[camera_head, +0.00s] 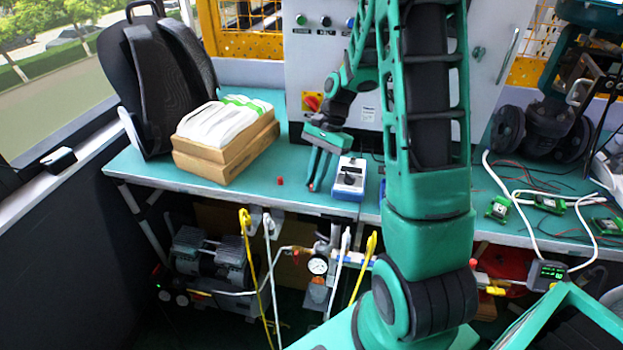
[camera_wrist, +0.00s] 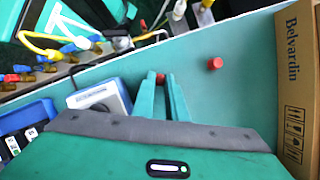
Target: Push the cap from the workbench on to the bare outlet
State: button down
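A small red cap (camera_head: 280,181) stands on the green workbench (camera_head: 255,193), left of my gripper. It also shows in the wrist view (camera_wrist: 215,63), up and to the right of the fingertips and apart from them. My gripper (camera_head: 317,186) points down, its fingertips low at the bench's front edge. In the wrist view a second red piece (camera_wrist: 160,77) shows in the narrow gap between the fingertips (camera_wrist: 160,80). The fingers partly hide it, and I cannot tell whether they grip it. A bare outlet cannot be made out clearly.
A blue and white box with a black knob (camera_head: 349,178) stands close right of my gripper. Cardboard boxes (camera_head: 225,155) stand on the left of the bench. Below the front edge are a gauge (camera_head: 318,264) and yellow and white hoses. Bench between boxes and gripper is mostly clear.

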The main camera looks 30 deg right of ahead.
jog(key=c, duration=2.3)
grip_release()
grip_shut()
jog(key=shift+r, duration=1.1)
jog(key=shift+r, duration=1.9)
